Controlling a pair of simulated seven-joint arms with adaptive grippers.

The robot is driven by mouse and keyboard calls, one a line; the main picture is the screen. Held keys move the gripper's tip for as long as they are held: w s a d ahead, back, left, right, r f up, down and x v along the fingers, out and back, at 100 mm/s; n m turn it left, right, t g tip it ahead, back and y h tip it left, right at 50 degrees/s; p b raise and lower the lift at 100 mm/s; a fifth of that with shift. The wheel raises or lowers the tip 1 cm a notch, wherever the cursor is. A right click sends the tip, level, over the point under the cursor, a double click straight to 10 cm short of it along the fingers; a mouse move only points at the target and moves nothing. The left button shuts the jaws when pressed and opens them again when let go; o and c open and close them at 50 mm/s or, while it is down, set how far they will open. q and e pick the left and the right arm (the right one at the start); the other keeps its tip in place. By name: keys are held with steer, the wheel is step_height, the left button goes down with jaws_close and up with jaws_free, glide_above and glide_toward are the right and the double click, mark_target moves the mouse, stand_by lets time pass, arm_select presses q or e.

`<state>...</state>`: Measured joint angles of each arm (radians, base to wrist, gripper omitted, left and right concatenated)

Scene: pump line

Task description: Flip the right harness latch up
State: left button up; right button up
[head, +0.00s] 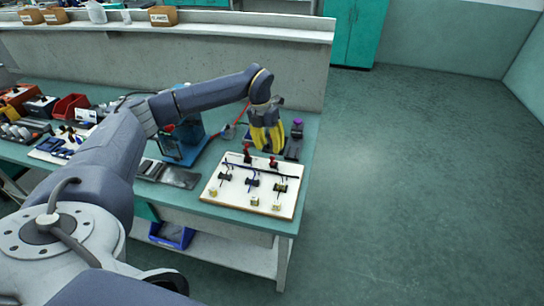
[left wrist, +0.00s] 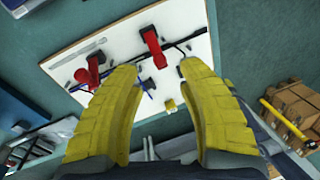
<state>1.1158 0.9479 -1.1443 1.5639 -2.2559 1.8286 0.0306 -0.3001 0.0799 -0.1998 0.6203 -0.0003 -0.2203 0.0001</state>
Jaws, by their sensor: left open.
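A white harness board (head: 240,196) lies near the bench's front right corner, with a black cable, connectors and pale yellow blocks on it. Two red latches show at its far side, a left one (head: 247,153) and a right one (head: 273,162). The left wrist view also shows the board (left wrist: 120,38) and two red latch pieces, whose matching to left and right I cannot tell. My left gripper (head: 268,148) has yellow fingers and is above the board's far edge. It is open and empty (left wrist: 158,80), with the latches beyond its fingertips. My right gripper is out of view.
A blue pump unit (head: 187,138) stands left of the board on the green bench, with a dark flat tray (head: 168,174) before it. A dark fixture with a purple top (head: 298,122) stands just behind the gripper. Open floor lies to the right.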

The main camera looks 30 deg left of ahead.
mark_target(273, 160)
arm_select(q)
steer(key=shift+d+f, duration=0.25)
steer(key=shift+f, duration=1)
steer(key=shift+d+f, duration=0.2)
steer(key=shift+f, duration=1)
steer(key=shift+c, duration=0.3)
jaws_close()
